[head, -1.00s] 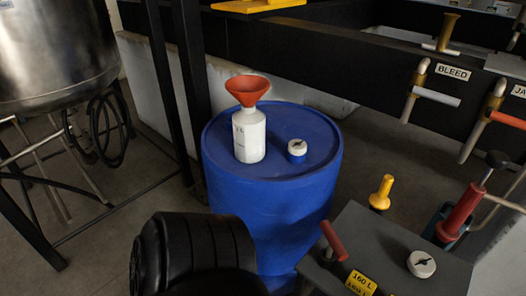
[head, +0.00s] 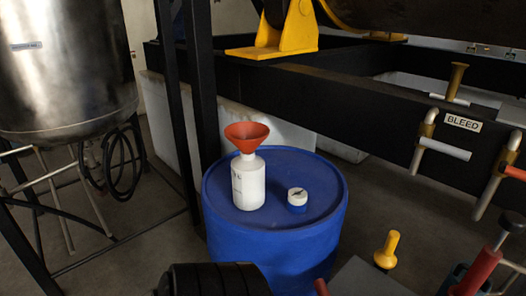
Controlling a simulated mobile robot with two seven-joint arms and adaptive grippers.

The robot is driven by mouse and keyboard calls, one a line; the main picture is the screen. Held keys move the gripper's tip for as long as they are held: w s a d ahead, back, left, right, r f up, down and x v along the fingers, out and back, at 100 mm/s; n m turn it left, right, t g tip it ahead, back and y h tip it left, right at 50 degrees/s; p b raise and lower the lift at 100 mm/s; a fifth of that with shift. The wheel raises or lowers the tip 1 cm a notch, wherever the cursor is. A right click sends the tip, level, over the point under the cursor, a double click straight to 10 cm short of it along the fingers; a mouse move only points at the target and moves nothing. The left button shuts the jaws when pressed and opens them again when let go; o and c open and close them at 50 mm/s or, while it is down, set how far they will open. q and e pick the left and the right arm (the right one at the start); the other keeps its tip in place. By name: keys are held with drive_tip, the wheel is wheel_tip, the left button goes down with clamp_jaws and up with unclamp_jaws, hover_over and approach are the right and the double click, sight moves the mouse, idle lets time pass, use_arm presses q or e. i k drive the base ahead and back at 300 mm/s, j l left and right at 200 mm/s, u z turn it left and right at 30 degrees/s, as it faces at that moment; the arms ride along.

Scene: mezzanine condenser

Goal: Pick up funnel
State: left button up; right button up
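The orange-red funnel (head: 247,134) sits upright in the neck of a white bottle (head: 249,186). Its wide mouth faces up and its spout is hidden in or behind the bottle neck. The bottle stands on the lid of a blue drum (head: 270,217), left of the lid's middle.
A ribbed black object (head: 215,281) is at the bottom edge. A black post (head: 202,80) rises behind the drum. A yellow handle (head: 387,250) stands to the right.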

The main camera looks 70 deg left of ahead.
sight(248, 136)
drive_tip(key=i+u, duration=0.15)
drive_tip(key=u, duration=0.25)
drive_tip(key=i+u, duration=0.1)
drive_tip(key=u, duration=0.3)
